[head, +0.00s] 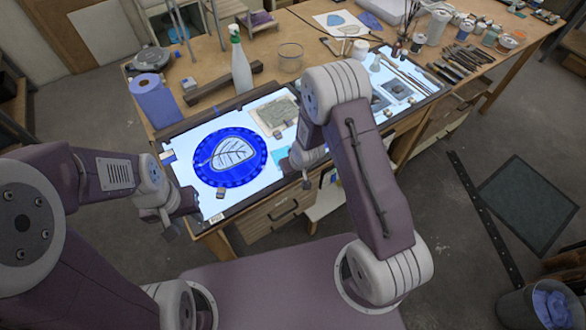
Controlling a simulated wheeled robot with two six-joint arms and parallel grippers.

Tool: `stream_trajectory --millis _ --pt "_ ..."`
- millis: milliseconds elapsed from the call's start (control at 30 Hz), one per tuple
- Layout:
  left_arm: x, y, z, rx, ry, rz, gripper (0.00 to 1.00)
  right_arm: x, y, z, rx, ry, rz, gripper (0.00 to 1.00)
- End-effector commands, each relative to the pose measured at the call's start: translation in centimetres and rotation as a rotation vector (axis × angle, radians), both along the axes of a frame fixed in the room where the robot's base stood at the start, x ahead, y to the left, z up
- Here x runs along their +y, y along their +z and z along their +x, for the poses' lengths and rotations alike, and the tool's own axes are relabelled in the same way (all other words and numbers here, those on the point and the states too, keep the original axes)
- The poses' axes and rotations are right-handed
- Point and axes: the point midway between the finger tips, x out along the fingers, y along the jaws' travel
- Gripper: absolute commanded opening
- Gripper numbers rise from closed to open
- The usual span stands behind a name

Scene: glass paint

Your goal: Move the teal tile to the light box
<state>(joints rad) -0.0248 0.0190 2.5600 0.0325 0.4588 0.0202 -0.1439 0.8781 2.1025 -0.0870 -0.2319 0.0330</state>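The light box is the bright white panel (208,207) on the workbench, with a blue round plate (255,172) bearing a leaf drawing on it. A pale teal patch, likely the teal tile (281,156), shows at the right part of the panel, partly covered by my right arm's wrist. I cannot tell whether it lies flat or is held. My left gripper (196,212) is at the panel's front left corner, its fingers apart and nothing seen between them. My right gripper (292,160) is over the panel's right part, mostly hidden behind its wrist.
A spray bottle (240,65), blue paper roll (155,100) and glass jar (290,58) stand behind the panel. A textured glass square (275,113) lies at the panel's back. Tools (468,60) and jars crowd the bench's right end.

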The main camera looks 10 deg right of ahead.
Motion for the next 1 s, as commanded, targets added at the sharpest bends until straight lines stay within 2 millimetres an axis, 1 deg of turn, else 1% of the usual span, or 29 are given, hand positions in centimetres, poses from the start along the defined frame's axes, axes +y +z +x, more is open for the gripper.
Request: stream_trajectory --millis 733,767,800,833,1000 --pt "0.0 -0.36 0.01 0.0 0.0 0.0 0.36 -0.01 -0.37 0.02 0.0 0.0 0.0 0.0" --pt "0.0 -0.32 0.0 0.0 0.0 0.0 0.36 -0.01 -0.33 0.02 0.0 0.0 0.0 0.28" --pt "0.0 -0.29 0.0 0.0 0.0 0.0 0.36 -0.01 -0.31 0.01 0.0 0.0 0.0 0.4" --pt "0.0 -0.29 0.0 0.0 0.0 0.0 0.36 -0.01 -0.31 0.01 0.0 0.0 0.0 0.48" --pt "0.0 -0.29 0.0 0.0 0.0 0.0 0.36 -0.01 -0.31 0.01 0.0 0.0 0.0 0.48"
